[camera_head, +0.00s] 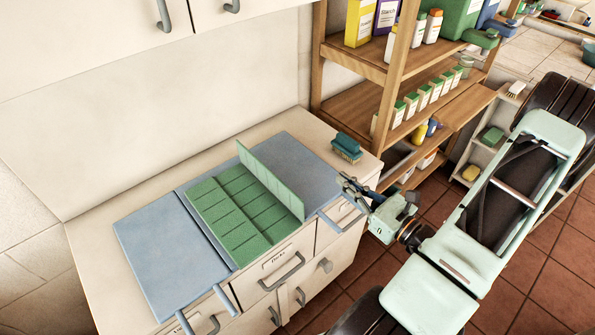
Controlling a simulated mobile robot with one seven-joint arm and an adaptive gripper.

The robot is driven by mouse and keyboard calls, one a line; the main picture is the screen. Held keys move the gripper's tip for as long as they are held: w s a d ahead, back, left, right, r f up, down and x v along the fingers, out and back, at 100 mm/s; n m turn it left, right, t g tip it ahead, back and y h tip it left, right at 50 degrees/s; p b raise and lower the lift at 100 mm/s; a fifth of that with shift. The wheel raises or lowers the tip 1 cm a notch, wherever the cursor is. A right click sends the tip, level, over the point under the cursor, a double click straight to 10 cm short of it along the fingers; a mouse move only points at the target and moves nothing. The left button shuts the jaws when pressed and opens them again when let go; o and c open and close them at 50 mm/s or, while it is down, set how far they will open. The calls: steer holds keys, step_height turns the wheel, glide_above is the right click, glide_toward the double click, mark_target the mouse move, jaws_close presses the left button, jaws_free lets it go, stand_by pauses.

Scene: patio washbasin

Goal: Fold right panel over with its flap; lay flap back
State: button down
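A blue-grey folding board lies open on the counter, with a left panel (165,247), a right panel (292,160) and a middle panel mostly hidden under a green sheet. The green sheet (232,212) has a grid of creases and lies flat on the middle. Its right part, a green flap (272,183), stands upright along the inner side of the right panel. The right panel lies flat with its handle tab (328,221) over the counter's front edge. My gripper (346,188) is right of the right panel, near that tab; its finger opening is too small to judge.
A teal brush (347,147) stands on the counter (287,127) behind the right panel's far corner. A wooden shelf (365,63) with bottles and boxes rises behind. Drawers with handles (282,272) are below the front edge. A wall cabinet (110,30) hangs above.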

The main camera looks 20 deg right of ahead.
steer(key=w+d+f+b, duration=0.1)
steer(key=d+f, duration=0.1)
steer(key=w+d+f+b, duration=0.1)
steer(key=d+b, duration=0.1)
steer(key=d, duration=0.1)
steer(key=w+d+f+b, duration=0.1)
steer(key=d+f+b, duration=0.1)
steer(key=shift+d+f, duration=0.25)
steer(key=shift+f, duration=0.05)
steer(key=w+d+f+b, duration=0.1)
steer(key=d+f+b, duration=0.2)
steer(key=f+b, duration=0.7)
steer(key=shift+w+f, duration=0.15)
stand_by(0.5)
